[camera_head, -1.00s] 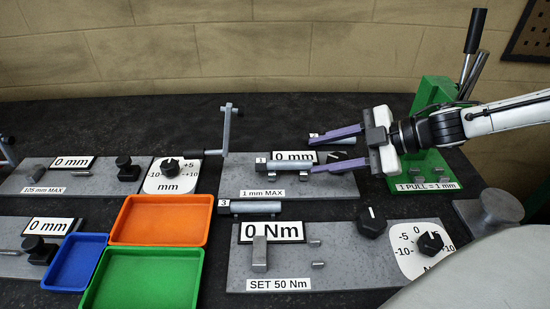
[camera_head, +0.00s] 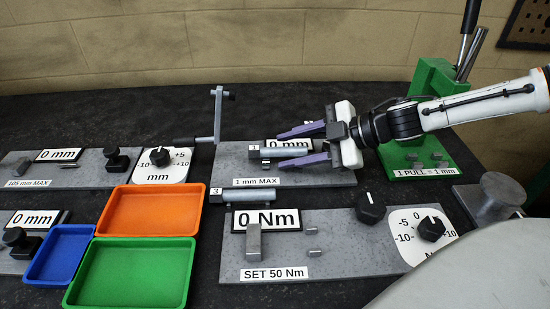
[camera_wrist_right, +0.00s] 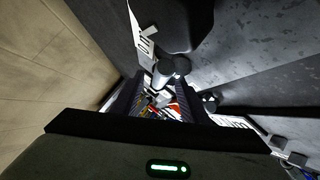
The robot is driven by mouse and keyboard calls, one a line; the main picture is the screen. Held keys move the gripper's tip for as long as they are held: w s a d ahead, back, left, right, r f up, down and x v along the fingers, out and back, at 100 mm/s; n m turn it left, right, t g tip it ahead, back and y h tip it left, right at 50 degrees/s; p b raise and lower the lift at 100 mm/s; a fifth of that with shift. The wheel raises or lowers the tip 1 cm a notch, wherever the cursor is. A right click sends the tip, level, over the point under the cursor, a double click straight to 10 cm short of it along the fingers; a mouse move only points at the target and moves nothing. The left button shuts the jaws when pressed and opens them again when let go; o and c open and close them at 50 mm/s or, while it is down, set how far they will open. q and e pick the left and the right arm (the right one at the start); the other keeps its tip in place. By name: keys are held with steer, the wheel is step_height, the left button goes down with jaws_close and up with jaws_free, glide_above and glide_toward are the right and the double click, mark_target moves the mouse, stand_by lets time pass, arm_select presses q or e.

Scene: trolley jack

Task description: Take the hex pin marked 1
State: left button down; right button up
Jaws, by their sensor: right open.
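The hex pin marked 1 (camera_head: 284,153) is a grey bar with a small "1" tag at its left end. It lies above the rear plate marked "1 mm MAX", in front of a "0 mm" sign. My right gripper (camera_head: 281,150) is open, with one purple finger behind the pin and the other in front of it. I cannot tell whether either finger touches the pin. In the right wrist view the two dark fingers (camera_wrist_right: 160,100) stand apart; the pin is not clearly recognisable there. My left gripper is not in view.
The hex pin marked 3 (camera_head: 248,195) lies close in front, by the "0 Nm" sign (camera_head: 266,218). A metal crank (camera_head: 217,115) stands at the rear plate's left. Orange (camera_head: 150,212), green (camera_head: 130,275) and blue (camera_head: 60,255) trays sit at left. A green jack stand (camera_head: 425,90) is at right.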

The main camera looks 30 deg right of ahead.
steer(key=shift+w+a+f, duration=0.1)
steer(key=shift+w+a, duration=0.1)
jaws_close()
stand_by(0.4)
